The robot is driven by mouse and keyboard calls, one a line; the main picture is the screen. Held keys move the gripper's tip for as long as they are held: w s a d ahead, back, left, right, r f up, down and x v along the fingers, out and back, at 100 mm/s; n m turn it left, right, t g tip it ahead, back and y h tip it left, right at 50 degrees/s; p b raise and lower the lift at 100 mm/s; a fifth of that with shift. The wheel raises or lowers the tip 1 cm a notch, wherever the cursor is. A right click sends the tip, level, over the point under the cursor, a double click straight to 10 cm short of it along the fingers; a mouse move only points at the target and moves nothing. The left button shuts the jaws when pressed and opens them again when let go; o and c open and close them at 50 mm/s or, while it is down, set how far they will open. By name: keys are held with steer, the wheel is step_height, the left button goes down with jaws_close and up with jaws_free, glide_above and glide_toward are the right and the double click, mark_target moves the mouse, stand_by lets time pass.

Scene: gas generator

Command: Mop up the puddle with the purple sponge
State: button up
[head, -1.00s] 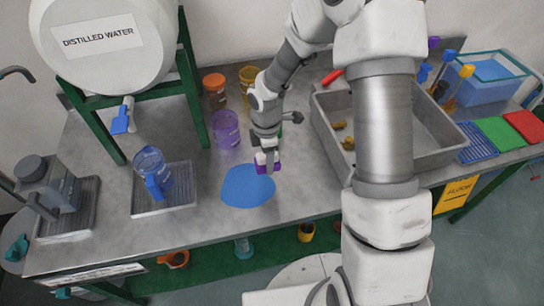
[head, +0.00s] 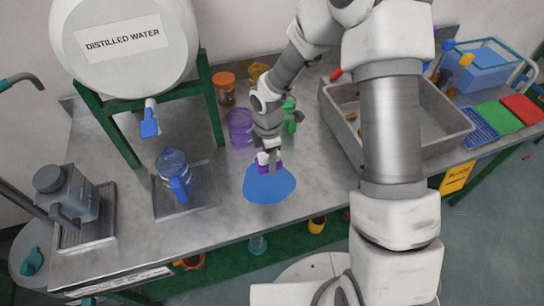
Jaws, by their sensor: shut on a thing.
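The blue puddle (head: 270,186) lies flat on the grey workbench near its front edge, left of my arm. My gripper (head: 268,164) points down at the puddle's back edge. It is shut on the purple sponge (head: 262,168), which shows only in small part below the fingers. The sponge is over or at the back rim of the puddle. I cannot tell whether it touches the surface.
A blue pitcher (head: 174,172) stands on a drip tray (head: 190,205) to the left. A purple container (head: 240,126) and an orange-lidded jar (head: 224,88) stand behind. A large metal basin (head: 450,128) is at right, with coloured cloths (head: 500,117) beyond. Bare bench lies between tray and puddle.

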steer(key=shift+a+f, duration=0.15)
step_height(320, 180, down, 5)
steer(key=b, duration=0.4)
steer(key=shift+r, duration=0.35)
